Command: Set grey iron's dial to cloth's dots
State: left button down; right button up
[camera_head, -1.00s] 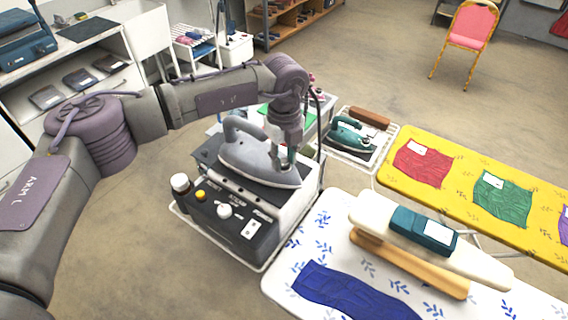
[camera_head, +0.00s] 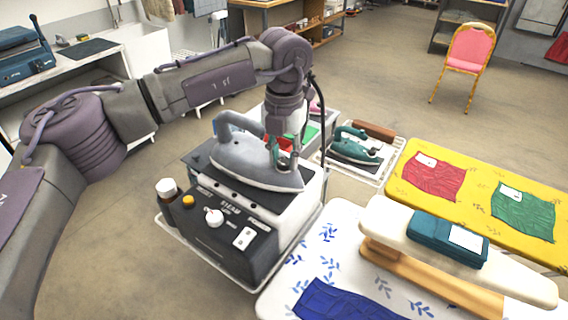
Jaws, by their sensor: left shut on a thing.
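The grey iron (camera_head: 240,163) rests on top of the black-fronted steam station (camera_head: 232,232), its tip toward the right. My left gripper (camera_head: 284,160) comes down from above at the iron's front end and is shut on what appears to be its dial. The fingers cover the dial, so its setting cannot be read. A folded teal cloth (camera_head: 430,232) with a white label (camera_head: 467,240) lies on the sleeve board. A red cloth (camera_head: 436,180) and a green cloth (camera_head: 522,212), each with a white label, lie on the yellow board. Any dots are too small to read. My right gripper is out of view.
A teal iron (camera_head: 355,146) stands on a white rack behind the station. A blue cloth (camera_head: 340,302) lies on the white ironing board (camera_head: 285,290). A dark bottle with a white cap (camera_head: 167,190) stands beside the station. The floor at left front is clear.

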pick_arm(q)
jog(key=m+b, duration=0.1)
jog(key=m, duration=0.3)
jog(key=shift+m+b, duration=0.3)
jog(key=shift+b, duration=0.1)
jog(key=m+b, duration=0.1)
jog(key=m, duration=1)
jog(key=shift+m, duration=0.4)
jog(key=m, duration=0.5)
jog(key=shift+m, duration=0.4)
jog(key=c, duration=0.8)
grip_release()
jog(key=shift+r, duration=0.1)
